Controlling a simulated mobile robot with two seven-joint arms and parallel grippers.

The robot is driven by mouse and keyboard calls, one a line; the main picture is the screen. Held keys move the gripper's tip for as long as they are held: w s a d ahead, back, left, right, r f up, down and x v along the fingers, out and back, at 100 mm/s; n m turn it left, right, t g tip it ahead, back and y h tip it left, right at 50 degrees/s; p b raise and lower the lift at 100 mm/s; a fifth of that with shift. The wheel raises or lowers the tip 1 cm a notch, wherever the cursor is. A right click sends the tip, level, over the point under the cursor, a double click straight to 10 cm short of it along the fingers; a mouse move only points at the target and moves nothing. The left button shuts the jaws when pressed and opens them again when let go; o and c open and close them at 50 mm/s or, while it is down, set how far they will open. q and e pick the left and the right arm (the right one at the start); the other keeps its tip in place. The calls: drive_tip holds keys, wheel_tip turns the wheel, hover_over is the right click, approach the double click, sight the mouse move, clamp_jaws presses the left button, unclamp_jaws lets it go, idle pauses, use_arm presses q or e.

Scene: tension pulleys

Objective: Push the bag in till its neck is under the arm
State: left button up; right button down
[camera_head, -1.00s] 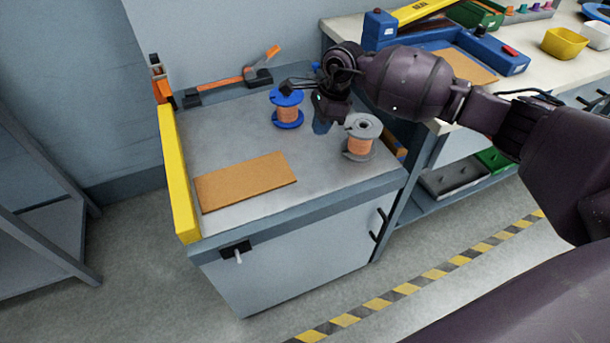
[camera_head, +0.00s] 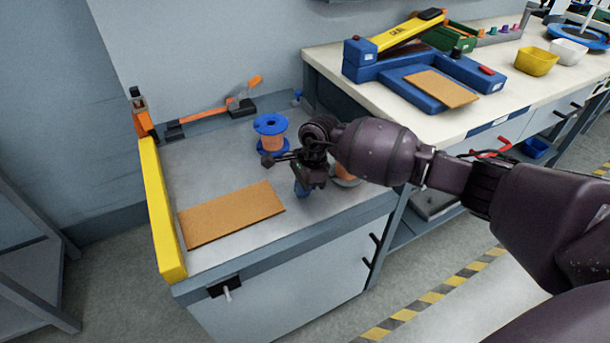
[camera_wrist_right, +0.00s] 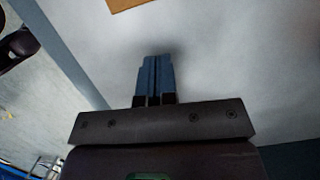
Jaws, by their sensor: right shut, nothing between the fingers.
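A blue sealing machine (camera_head: 364,68) stands on the white bench at the upper right. Its yellow arm (camera_head: 398,36), marked SEAL, slopes up to the right over the blue body. A flat tan piece (camera_head: 442,88) lies on the blue plate in front of it. I cannot tell whether this piece is the bag, and no neck is distinct. My right gripper (camera_head: 302,188) is shut and empty above the grey cabinet top, well away from the machine. Its blue fingers (camera_wrist_right: 155,75) are together in the right wrist view. My left gripper is not in view.
A blue-ended spool (camera_head: 271,134) of copper wire stands behind my right gripper. Another copper spool (camera_head: 346,172) is mostly hidden by my arm. A tan board (camera_head: 232,214) lies front left, beside a yellow rail (camera_head: 161,210). Yellow and white bins (camera_head: 537,62) stand further right on the bench.

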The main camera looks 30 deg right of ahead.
sight(281, 201)
drive_tip(key=a, duration=0.4)
drive_tip(key=shift+w, duration=0.1)
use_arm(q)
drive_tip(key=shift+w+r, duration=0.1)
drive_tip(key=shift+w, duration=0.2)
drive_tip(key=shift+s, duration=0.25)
use_arm(e)
drive_tip(key=shift+r, duration=0.1)
drive_tip(key=shift+a, duration=0.85)
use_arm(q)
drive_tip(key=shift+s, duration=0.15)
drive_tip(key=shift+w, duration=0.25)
use_arm(e)
drive_tip(key=shift+d, duration=0.15)
